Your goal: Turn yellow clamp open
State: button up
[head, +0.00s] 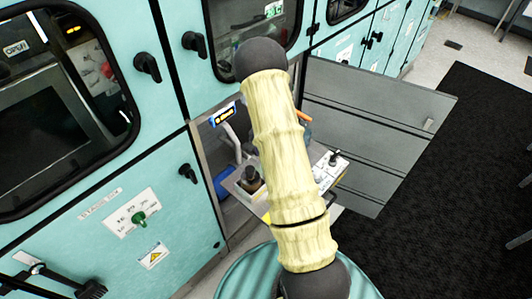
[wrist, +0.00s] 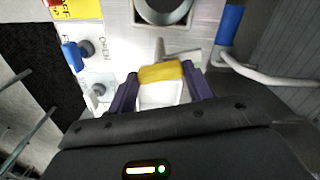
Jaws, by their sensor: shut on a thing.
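The yellow clamp (wrist: 162,73) shows in the middle of the wrist view, as a yellow band over a white block. My gripper (wrist: 160,78) has its two dark purple fingers on either side of it and is shut on it. A grey metal piece sticks out just behind the yellow part. In the head view my cream-coloured arm covers the middle of the scene, and the gripper and the clamp cannot be made out there.
In the wrist view, a blue knob (wrist: 72,55) sits at the left by an "OPEN" label, and a bent white pipe (wrist: 265,77) runs at the right. In the head view, teal cabinets (head: 95,190) surround the open bay; dark matting (head: 430,180) lies clear at right.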

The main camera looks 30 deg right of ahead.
jog(key=shift+m, duration=1.6)
jog(key=o, duration=1)
jog(key=shift+r, duration=0.1)
notch_tip(320, 180, up, 17)
jog(key=shift+r+b, duration=0.15)
jog(key=shift+b, duration=0.3)
jog(key=s+a+r+n+t, duration=0.1)
jog(key=s+a+n, duration=0.3)
jog(key=s+a, duration=0.1)
jog(key=s+a+r+n, duration=0.1)
jog(key=s+a+n, duration=0.4)
jog(key=s, duration=0.2)
jog(key=s+a+r+n+t, duration=0.1)
jog(key=s+a+n, duration=0.4)
jog(key=s, duration=0.1)
jog(key=shift+s+a+r+t+p, duration=0.15)
jog(key=shift+s+r+t+p, duration=0.15)
jog(key=shift+s+p, duration=0.1)
